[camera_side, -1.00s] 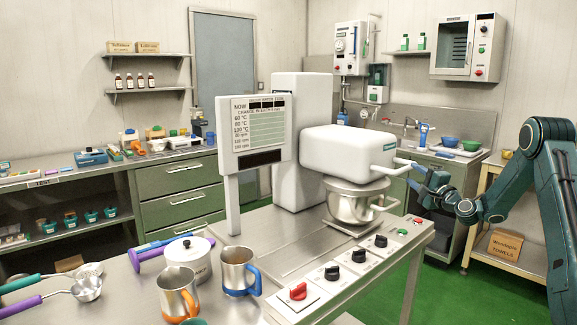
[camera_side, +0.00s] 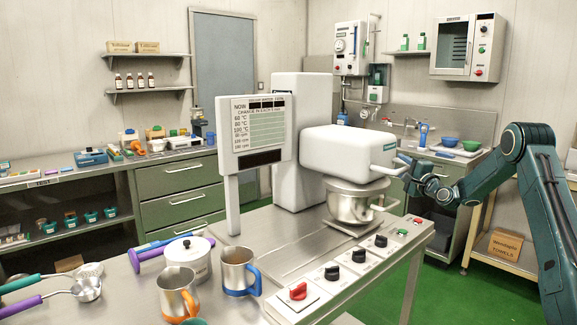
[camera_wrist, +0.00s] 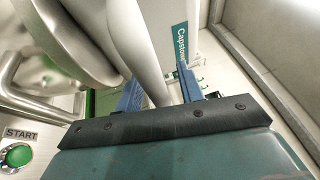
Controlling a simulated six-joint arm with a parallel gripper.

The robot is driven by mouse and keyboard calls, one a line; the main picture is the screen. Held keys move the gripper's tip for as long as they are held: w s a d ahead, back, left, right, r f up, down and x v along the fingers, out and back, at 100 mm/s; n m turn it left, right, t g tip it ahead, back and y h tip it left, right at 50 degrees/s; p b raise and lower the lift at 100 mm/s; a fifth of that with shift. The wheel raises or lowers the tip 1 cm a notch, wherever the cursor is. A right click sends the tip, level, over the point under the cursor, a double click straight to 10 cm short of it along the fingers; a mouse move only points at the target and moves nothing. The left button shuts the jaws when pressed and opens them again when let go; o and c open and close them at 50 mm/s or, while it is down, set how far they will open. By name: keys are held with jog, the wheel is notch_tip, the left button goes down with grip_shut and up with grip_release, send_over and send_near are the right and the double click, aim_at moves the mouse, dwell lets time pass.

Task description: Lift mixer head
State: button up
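The white mixer head (camera_side: 345,150) sits lowered and level over the steel bowl (camera_side: 352,205), in front of the white mixer column (camera_side: 302,125). A pale handle (camera_side: 384,170) sticks out from its right end. My gripper (camera_side: 405,164) is at the outer end of this handle. In the wrist view, the white handle bar (camera_wrist: 138,45) runs down between the two blue fingers of my gripper (camera_wrist: 160,85). The fingers stand apart, and there seems to be a gap on either side of the bar. The exact contact is partly hidden.
The steel table carries knobs (camera_side: 331,273) and a green start button (camera_wrist: 18,155) below the handle. Steel jugs (camera_side: 239,270), a white lidded pot (camera_side: 188,257) and ladles (camera_side: 88,287) stand at the front left. A sign board (camera_side: 255,130) stands left of the head.

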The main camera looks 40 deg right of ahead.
grip_shut()
notch_tip(320, 180, up, 17)
dwell(0.6)
jog(key=shift+f, duration=0.15)
grip_release()
jog(key=shift+s, duration=0.1)
